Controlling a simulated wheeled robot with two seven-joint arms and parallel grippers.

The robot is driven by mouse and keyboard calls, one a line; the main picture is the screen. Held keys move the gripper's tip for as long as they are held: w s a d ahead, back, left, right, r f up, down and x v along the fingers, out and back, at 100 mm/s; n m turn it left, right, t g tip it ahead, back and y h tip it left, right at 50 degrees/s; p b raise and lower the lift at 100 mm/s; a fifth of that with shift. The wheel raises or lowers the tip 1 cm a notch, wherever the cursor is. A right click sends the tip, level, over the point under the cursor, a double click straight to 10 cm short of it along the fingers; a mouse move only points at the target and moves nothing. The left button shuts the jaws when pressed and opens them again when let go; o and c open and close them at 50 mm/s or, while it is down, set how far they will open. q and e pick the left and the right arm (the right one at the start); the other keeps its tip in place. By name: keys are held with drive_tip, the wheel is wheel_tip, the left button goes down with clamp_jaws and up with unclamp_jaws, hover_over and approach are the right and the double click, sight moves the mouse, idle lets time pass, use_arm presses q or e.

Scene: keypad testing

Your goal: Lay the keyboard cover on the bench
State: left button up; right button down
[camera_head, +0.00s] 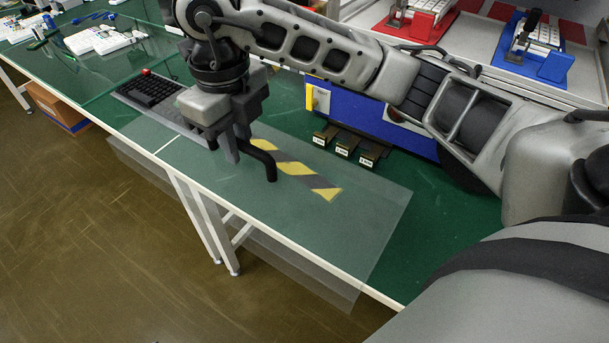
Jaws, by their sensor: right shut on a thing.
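The keyboard cover (350,240) looks like a large clear flat sheet, stretched over the front part of the green bench (420,235). Its near side sticks out past the bench's white front edge, over the floor. I cannot tell whether it touches the bench top or is slightly above it. My right gripper (237,150) points down over the sheet, shut on a dark bent handle (268,165) that seems to belong to the cover. The jaws hide part of the handle. My left gripper is out of view.
A dark keyboard (150,90) with a red key lies left of my right gripper. Yellow-and-black striped tape (295,168) shows by the sheet. Several small labelled blocks (345,147) stand before a blue panel (365,115). White devices (100,40) are at the far left.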

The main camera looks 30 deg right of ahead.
sight(280, 144)
drive_tip(key=d+f, duration=0.1)
drive_tip(key=d, duration=0.1)
drive_tip(key=d+f, duration=0.1)
drive_tip(key=d, duration=0.4)
drive_tip(key=shift+f, duration=0.4)
drive_tip(key=d+f, duration=0.4)
drive_tip(key=shift+w+f+p, duration=0.1)
drive_tip(key=shift+f+p, duration=0.25)
drive_tip(key=shift+f, duration=0.05)
drive_tip(key=f, duration=0.2)
drive_tip(key=d+f, duration=0.1)
drive_tip(key=f, duration=0.1)
drive_tip(key=shift+f+p, duration=0.1)
drive_tip(key=shift+p, duration=0.2)
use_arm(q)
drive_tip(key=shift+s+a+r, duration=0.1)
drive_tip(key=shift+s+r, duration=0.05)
use_arm(e)
drive_tip(key=shift+f, duration=0.15)
drive_tip(key=c, duration=1.4)
unclamp_jaws()
drive_tip(key=shift+f, duration=0.1)
